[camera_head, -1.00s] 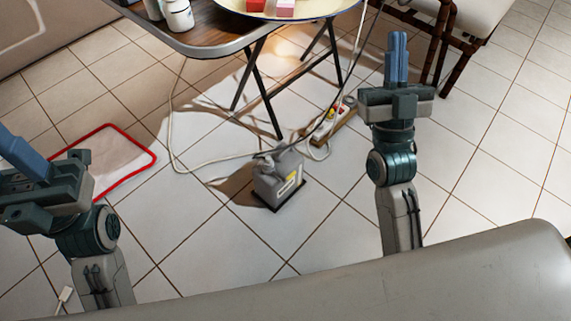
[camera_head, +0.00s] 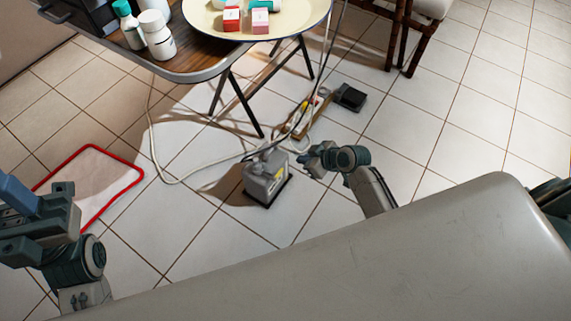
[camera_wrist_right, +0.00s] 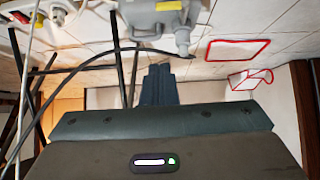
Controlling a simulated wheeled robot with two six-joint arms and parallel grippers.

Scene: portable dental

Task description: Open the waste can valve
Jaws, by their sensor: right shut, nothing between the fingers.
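The waste can (camera_head: 265,181) is a small grey box on the tiled floor, on a dark base. In the right wrist view the can (camera_wrist_right: 150,14) appears at the top, with a grey valve-like fitting (camera_wrist_right: 182,38) at its right side. My right gripper (camera_head: 306,160) is just right of the can in the head view. In the right wrist view its blue fingers (camera_wrist_right: 158,72) are together and empty, pointing toward the can's fitting, apparently without touching it. My left gripper (camera_head: 15,193) is at the left edge, partly cut off, away from the can.
A folding table (camera_head: 190,66) with bottles and a round tray (camera_head: 290,32) stands behind the can. Cables (camera_head: 160,160) run over the floor, with a power strip (camera_head: 305,112) and a black pedal-like box (camera_head: 349,96). A red-edged mat (camera_head: 105,180) lies left.

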